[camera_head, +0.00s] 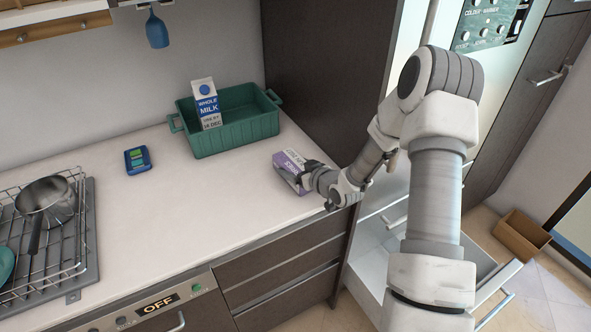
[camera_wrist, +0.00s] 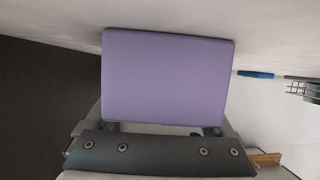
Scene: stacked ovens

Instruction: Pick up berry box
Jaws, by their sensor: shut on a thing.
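The berry box is a small purple and white carton (camera_head: 290,170) near the right end of the white counter, beside the dark tall cabinet panel. My gripper (camera_head: 310,180) reaches it from the right and is shut on it. In the wrist view, the purple face of the box (camera_wrist: 168,78) fills the middle, between the fingers of my gripper (camera_wrist: 165,128). The fingertips are mostly hidden behind the box. I cannot tell whether the box touches the counter or is slightly above it.
A green crate (camera_head: 238,139) with a milk carton (camera_head: 207,105) stands behind the box. A blue device (camera_head: 137,159) lies to the left, and a pot (camera_head: 46,200) sits on the stove rack. An open drawer (camera_head: 372,262) is below right. The front middle of the counter is clear.

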